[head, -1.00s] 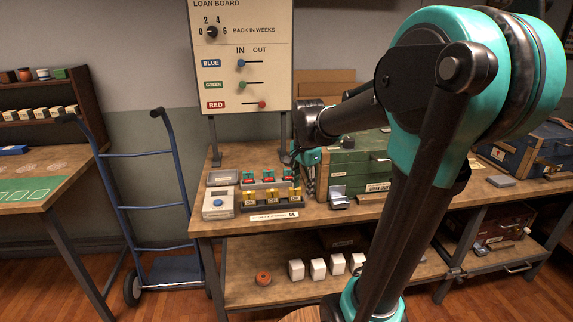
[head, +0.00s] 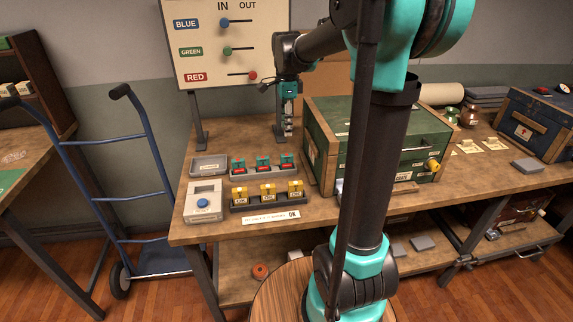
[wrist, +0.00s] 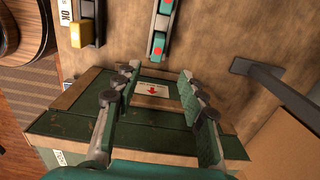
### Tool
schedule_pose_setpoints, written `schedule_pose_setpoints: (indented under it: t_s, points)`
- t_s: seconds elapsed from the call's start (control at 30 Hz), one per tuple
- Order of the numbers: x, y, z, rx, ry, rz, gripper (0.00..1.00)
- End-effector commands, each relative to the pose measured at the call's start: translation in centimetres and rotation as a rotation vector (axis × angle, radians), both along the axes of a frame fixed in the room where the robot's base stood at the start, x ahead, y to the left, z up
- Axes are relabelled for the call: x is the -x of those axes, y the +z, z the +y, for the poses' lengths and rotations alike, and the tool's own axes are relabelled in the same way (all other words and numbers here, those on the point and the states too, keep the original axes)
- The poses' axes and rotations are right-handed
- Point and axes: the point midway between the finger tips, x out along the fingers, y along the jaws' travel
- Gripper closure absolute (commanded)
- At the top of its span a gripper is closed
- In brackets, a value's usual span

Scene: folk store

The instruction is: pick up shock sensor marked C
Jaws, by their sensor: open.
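Several small teal pieces with red faces (head: 264,162) stand in a row in a grey holder on the bench; part of this row shows at the top of the wrist view (wrist: 160,40). Several yellow pieces (head: 267,191) stand in a dark holder in front; one shows in the wrist view (wrist: 82,35). I cannot read a letter C on any piece, so I cannot tell which is the sensor marked C. My gripper (head: 289,132) is above the bench, behind the rows and left of the green chest. In the wrist view its fingers (wrist: 160,72) are apart and empty.
The green chest (head: 336,152) stands right of the rows. A grey box with a blue button (head: 203,203) and a flat grey case (head: 209,167) lie left. The loan board (head: 230,66) stands behind on posts. A blue hand truck (head: 100,140) is beside the bench.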

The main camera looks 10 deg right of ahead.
Motion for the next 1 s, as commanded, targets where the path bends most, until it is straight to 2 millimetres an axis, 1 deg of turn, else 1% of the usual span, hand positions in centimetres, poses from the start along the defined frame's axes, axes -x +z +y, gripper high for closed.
schedule_pose_setpoints:
  t_s: [0.03,0.1,0.3,0.4,0.63,0.9,1.0]
  points:
    - [0.0,-1.1,0.0,0.0,0.0,0.0,0.59]
    - [0.0,-2.5,0.0,0.0,0.001,0.0,0.59]
    - [0.0,-6.0,0.0,0.0,0.001,0.0,0.59]
    - [0.0,-7.2,0.0,0.0,0.001,0.0,0.59]
    - [0.1,-8.6,0.0,0.0,0.001,0.0,0.59]
    - [0.3,-12.2,0.1,0.0,0.001,0.0,0.59]
    - [0.4,-12.9,0.1,0.0,0.001,0.0,0.59]
